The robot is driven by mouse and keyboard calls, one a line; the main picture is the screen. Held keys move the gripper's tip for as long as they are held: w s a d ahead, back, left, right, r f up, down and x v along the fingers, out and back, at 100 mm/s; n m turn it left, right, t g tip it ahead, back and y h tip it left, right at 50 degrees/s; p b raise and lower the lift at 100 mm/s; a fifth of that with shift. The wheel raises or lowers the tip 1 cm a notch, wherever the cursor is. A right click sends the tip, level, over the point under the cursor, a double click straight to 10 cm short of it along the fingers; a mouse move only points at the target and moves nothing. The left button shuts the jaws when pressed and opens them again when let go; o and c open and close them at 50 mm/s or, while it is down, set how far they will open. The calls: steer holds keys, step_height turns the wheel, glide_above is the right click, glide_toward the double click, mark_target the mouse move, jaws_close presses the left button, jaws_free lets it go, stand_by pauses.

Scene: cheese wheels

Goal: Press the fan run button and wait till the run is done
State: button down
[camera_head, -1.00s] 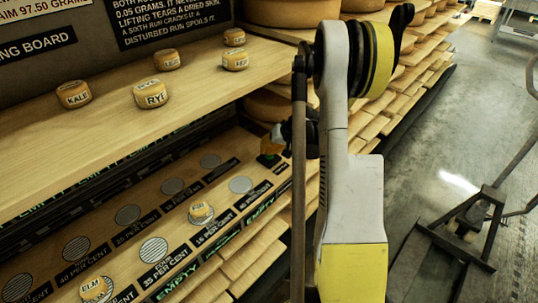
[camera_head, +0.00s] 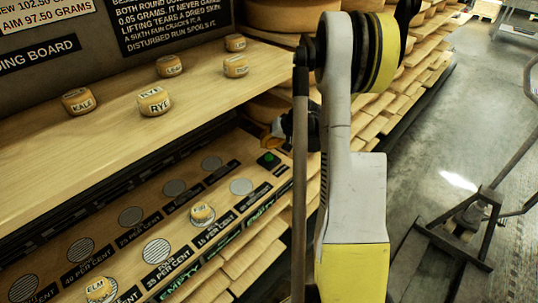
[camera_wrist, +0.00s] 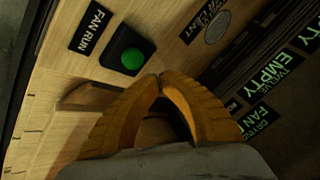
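The fan run button is a round green button (camera_wrist: 132,59) on a black square base, beside a black "FAN RUN" label (camera_wrist: 91,26). It also shows in the head view (camera_head: 269,158), on the lower shelf near its right end. My gripper (camera_wrist: 161,76) has two orange fingers whose tips meet, with nothing seen between them. In the wrist view the tips are just below and right of the button and do not cover it. In the head view my gripper is partly hidden behind my arm, just above the button. I cannot tell whether the button is pressed in.
Small cheeses marked ELM (camera_head: 97,290) and another (camera_head: 202,214) sit on round vents of the lower shelf. Several more, including RYE (camera_head: 154,101) and KALE (camera_head: 78,101), stand on the upper board (camera_head: 120,135). Large wheels fill the racks behind.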

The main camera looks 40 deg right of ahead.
steer(key=shift+r+p, duration=0.65)
steer(key=shift+r, duration=0.75)
steer(key=shift+f, duration=0.1)
